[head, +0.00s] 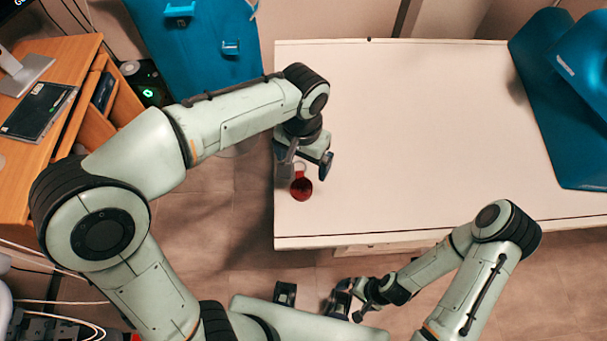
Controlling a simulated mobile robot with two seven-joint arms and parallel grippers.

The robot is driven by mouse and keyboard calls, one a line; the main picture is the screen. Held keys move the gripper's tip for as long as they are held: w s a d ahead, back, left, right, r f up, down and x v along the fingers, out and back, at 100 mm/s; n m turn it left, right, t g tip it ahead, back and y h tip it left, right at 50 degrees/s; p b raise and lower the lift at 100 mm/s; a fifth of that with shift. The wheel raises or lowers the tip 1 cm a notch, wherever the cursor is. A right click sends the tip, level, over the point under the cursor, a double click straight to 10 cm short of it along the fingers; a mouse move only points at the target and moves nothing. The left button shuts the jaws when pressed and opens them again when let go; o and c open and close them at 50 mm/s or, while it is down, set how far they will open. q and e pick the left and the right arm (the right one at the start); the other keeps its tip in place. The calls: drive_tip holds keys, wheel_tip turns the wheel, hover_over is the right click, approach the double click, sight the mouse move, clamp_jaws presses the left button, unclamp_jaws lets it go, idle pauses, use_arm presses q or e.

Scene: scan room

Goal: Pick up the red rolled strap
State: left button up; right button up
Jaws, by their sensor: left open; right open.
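A small round red object with a loop at its top, seemingly the red rolled strap (301,188), lies on the white table (430,130) near its left edge. My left gripper (307,172) is open and sits just above and behind the strap in the picture, its fingers partly over the loop. I cannot tell whether the fingers touch it. My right gripper (345,300) is open and empty, low in the picture, in front of the table's near edge and well away from the strap.
A wooden desk (75,55) with a monitor stand and a dark flat device (38,110) is at the left. A blue case (195,40) stands behind. Blue shaped pieces (560,120) lie at the table's right end. The table's middle is clear.

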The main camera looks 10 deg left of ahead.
use_arm(q)
hover_over(301, 187)
wheel_tip(301, 187, down, 5)
drive_tip(key=shift+d+f+b, duration=0.1)
drive_tip(key=shift+d+b, duration=0.05)
drive_tip(key=shift+b, duration=0.15)
drive_tip(key=shift+f, duration=0.6)
wheel_tip(301, 187, down, 5)
drive_tip(key=shift+s+f+b, duration=0.1)
drive_tip(key=shift+b, duration=0.2)
drive_tip(key=c, duration=1.1)
